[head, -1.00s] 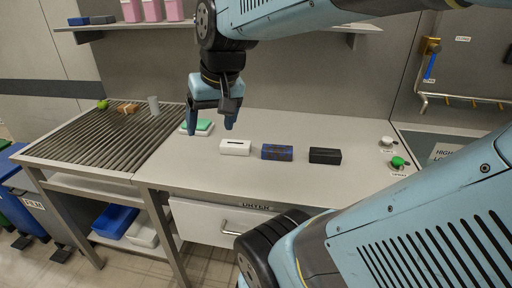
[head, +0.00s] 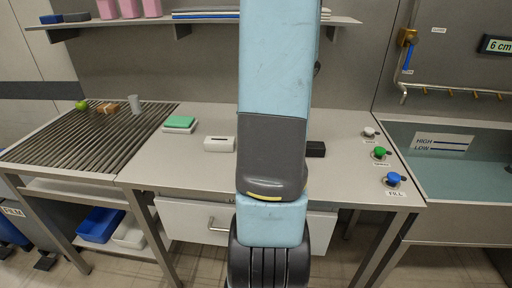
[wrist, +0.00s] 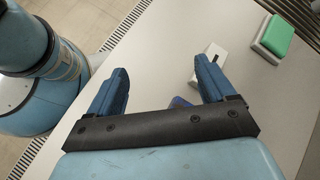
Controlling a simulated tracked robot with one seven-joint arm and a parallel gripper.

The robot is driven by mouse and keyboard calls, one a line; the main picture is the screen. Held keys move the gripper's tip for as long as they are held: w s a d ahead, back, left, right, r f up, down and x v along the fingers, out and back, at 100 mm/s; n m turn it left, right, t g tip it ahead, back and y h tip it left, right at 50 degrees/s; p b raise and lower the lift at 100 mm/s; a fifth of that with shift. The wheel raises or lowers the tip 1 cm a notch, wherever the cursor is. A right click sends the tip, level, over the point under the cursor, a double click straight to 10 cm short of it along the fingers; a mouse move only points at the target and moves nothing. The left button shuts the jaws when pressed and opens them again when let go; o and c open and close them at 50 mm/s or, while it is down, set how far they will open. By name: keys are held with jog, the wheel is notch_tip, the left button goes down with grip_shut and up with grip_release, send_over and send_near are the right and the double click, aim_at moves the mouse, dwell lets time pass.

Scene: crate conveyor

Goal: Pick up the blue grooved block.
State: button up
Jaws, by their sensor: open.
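The blue grooved block (wrist: 180,102) shows in the wrist view only as a small blue patch just above the dark bar of my gripper (wrist: 162,66), near the right finger's base. Its grooves and most of its body are hidden. My gripper is open, with its two blue fingers wide apart and bare table between their tips. I cannot tell the height of the fingers above the block. In the head view my arm covers the block and the gripper.
A white slotted block (head: 220,144) stands left of my arm and a black block (head: 316,149) right of it. A green-topped white pad (head: 180,122) lies behind. Knobs (head: 381,153) line the right edge. A roller conveyor (head: 85,135) is at left; a shelf (head: 200,20) hangs above.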

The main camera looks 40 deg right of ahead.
jog(key=s+d+f+m+t, duration=0.2)
jog(key=d+m, duration=0.1)
jog(key=d, duration=0.2)
jog(key=s+d+f+m+t, duration=0.2)
jog(key=d+f+m, duration=0.1)
jog(key=d, duration=0.2)
jog(key=s+d+f+m+t, duration=0.2)
jog(key=d+f, duration=0.1)
jog(key=d, duration=0.2)
jog(key=shift+d+f+m+y, duration=0.2)
jog(key=shift+m+y, duration=0.1)
jog(key=shift+m, duration=0.1)
jog(key=x, duration=1.3)
jog(key=shift+w+a, duration=0.25)
jog(key=shift+w, duration=0.05)
jog(key=c, duration=1.3)
